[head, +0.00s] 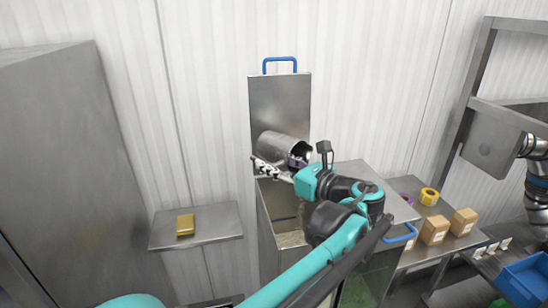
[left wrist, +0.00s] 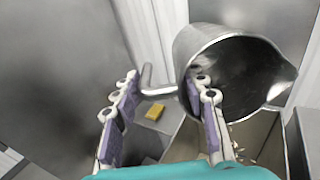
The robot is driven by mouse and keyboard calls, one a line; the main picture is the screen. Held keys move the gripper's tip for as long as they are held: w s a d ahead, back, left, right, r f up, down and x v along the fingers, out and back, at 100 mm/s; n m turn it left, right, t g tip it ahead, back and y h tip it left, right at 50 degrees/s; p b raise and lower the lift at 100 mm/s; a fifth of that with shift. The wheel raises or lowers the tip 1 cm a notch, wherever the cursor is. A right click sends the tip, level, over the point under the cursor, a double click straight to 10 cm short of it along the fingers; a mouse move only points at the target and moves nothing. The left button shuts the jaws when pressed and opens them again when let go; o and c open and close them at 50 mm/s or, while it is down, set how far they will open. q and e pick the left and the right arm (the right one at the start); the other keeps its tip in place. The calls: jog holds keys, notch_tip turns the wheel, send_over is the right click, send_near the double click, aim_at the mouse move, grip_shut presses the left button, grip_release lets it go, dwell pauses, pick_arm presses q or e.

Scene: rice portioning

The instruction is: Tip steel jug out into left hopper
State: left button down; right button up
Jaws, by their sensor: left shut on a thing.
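The steel jug (head: 280,143) is tipped on its side above the open left hopper (head: 266,235), in front of its raised lid (head: 280,100). In the left wrist view the mouth of the jug (left wrist: 240,75) faces down to the right, and its inside looks dark and mostly bare. My left gripper (head: 278,168) is shut on the jug's handle, which shows between the fingers in the left wrist view (left wrist: 158,92). Pale grains (head: 290,239) lie in the hopper, and some show below the jug in the wrist view. My right gripper is not in view.
A closed hopper with a blue handle (head: 402,233) stands to the right, partly behind my left arm. A yellow block (head: 185,225) lies on a wall shelf (head: 222,225) at left. Cardboard boxes (head: 435,230) and a yellow tape roll (head: 429,196) are on the right bench.

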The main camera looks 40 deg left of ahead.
pick_arm(q)
notch_tip(320, 180, up, 3)
jog(key=g+h+p, duration=0.1)
jog(key=h+p, duration=0.4)
jog(key=p, duration=0.4)
jog(key=shift+a+h, duration=0.1)
jog(key=shift+h, duration=0.3)
jog(key=h, duration=0.2)
jog(key=shift+s+r+g+h, duration=0.1)
jog(key=shift+r+g+h, duration=0.05)
jog(key=shift+g+h, duration=0.2)
jog(key=shift+a+r+h, duration=0.1)
jog(key=shift+r+h, duration=0.3)
jog(key=shift+h, duration=0.85)
jog(key=h, duration=0.2)
jog(key=r+g+h, duration=0.1)
jog(key=h, duration=0.1)
jog(key=shift+r, duration=0.15)
jog(key=shift+r+h, duration=0.2)
jog(key=shift+h, duration=0.8)
jog(key=shift+d, duration=0.2)
jog(key=shift+f, duration=0.1)
